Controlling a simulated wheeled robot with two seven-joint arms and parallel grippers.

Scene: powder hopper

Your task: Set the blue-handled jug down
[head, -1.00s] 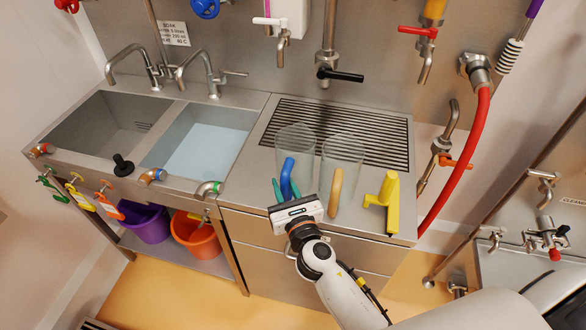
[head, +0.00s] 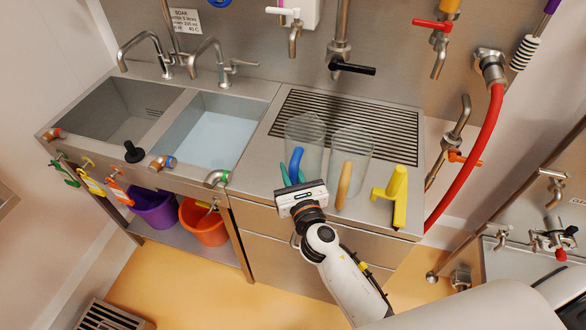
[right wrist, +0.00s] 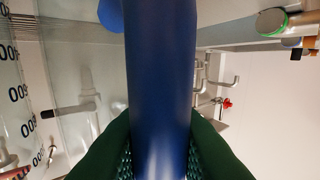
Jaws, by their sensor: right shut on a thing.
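The blue-handled jug (head: 305,132) is a clear jug at the front of the ribbed drainer, upright as far as I can tell. Its blue handle (head: 296,163) faces me. My right gripper (head: 291,174) has its green fingers shut on that handle. In the right wrist view the blue handle (right wrist: 160,80) runs between the green fingertips (right wrist: 160,150), with the jug's marked clear wall at the left. Whether the jug's base touches the counter is hidden behind the gripper and handle. My left gripper is not in view.
A second clear jug (head: 352,145) with a tan handle stands close on the right. A water-filled basin (head: 212,135) lies to the left. The ribbed drainer (head: 350,112) is bare behind the jugs.

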